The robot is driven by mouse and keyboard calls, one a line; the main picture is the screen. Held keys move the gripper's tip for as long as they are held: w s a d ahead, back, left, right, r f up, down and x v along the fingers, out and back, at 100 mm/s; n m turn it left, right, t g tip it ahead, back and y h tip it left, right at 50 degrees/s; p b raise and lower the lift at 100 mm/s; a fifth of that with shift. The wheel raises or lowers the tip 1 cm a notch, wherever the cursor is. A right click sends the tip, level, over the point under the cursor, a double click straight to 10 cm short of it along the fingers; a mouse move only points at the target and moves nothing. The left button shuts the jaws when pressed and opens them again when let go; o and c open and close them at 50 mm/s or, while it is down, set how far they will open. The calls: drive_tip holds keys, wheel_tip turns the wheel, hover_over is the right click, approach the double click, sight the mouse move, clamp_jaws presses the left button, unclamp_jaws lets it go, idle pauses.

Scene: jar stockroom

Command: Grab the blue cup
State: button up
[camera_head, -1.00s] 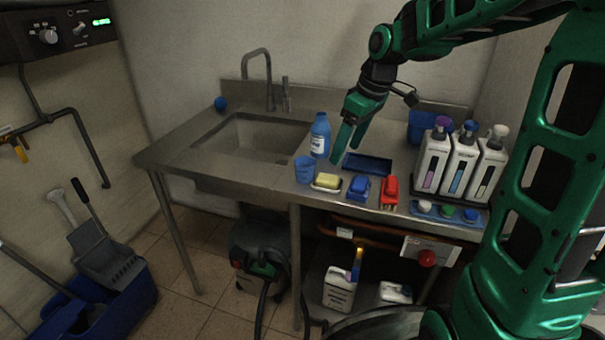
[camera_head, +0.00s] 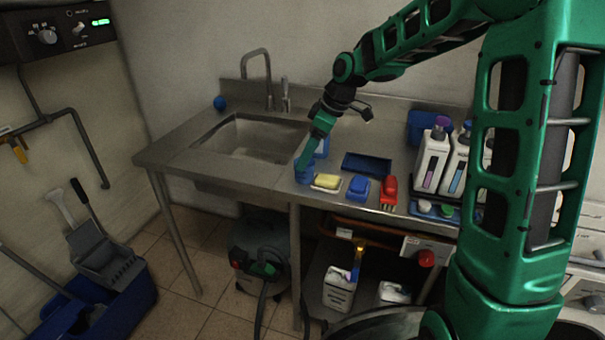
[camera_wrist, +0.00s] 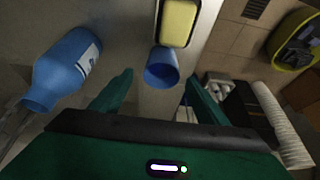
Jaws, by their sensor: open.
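The blue cup (camera_head: 304,173) stands near the front edge of the steel counter, right of the sink, partly hidden by my gripper in the head view. In the wrist view the blue cup (camera_wrist: 161,68) lies ahead of the fingertips, roughly between their lines. My gripper (camera_head: 303,165) points down at the cup from above. In the wrist view my gripper (camera_wrist: 152,88) is open, one finger on each side, with nothing held. I cannot tell whether a finger touches the cup.
A blue bottle (camera_wrist: 68,68) stands close beside the left finger. A yellow sponge (camera_head: 327,181) on a dish sits just right of the cup. A blue brush (camera_head: 358,188) and a red brush (camera_head: 388,191) are farther right. The sink (camera_head: 250,138) lies left.

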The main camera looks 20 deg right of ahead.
drive_tip(key=x, duration=0.4)
drive_tip(key=shift+s+d+f, duration=0.1)
drive_tip(key=shift+s+f, duration=0.05)
drive_tip(key=shift+f, duration=0.05)
drive_tip(key=c, duration=1.2)
drive_tip(key=shift+o, duration=0.2)
drive_tip(key=shift+r, duration=0.2)
drive_tip(key=shift+r, duration=1.3)
drive_tip(key=s+a+r, duration=0.5)
drive_tip(key=a+r, duration=0.3)
drive_tip(key=a, duration=0.2)
drive_tip(key=shift+s, duration=0.4)
